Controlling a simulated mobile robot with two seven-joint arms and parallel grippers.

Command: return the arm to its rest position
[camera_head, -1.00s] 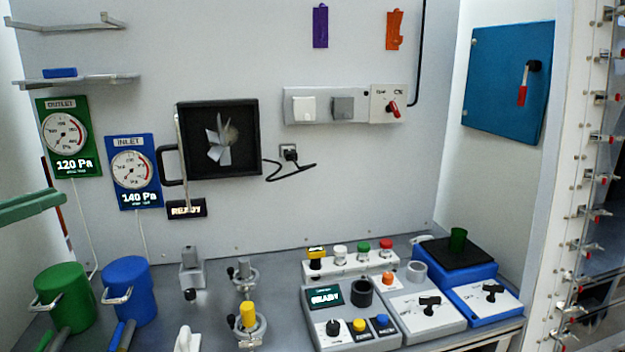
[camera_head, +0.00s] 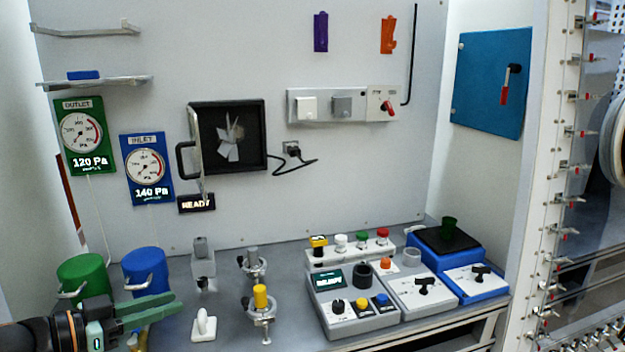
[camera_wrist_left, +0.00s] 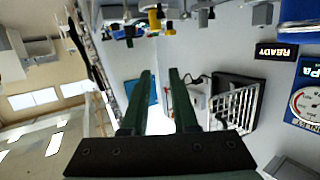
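My left gripper (camera_head: 178,303) comes in at the lower left of the head view, in front of the green and blue canisters. Its two green fingers point right. In the left wrist view the fingers (camera_wrist_left: 160,72) are apart with nothing between them, so it is open and empty. The fingers overlap the lower part of the blue canister (camera_head: 146,268) in the head view; I cannot tell that they touch it. The green canister (camera_head: 82,275) stands just behind the wrist. My right gripper is not in view.
The bench holds a white handled block (camera_head: 204,326), a yellow-topped clamp (camera_head: 261,297), a control box (camera_head: 350,318) and a blue device (camera_head: 478,290). The back wall carries gauges (camera_head: 147,168), a fan box (camera_head: 228,140) and shelves (camera_head: 110,82). A post with red-handled fittings (camera_head: 560,180) stands at right.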

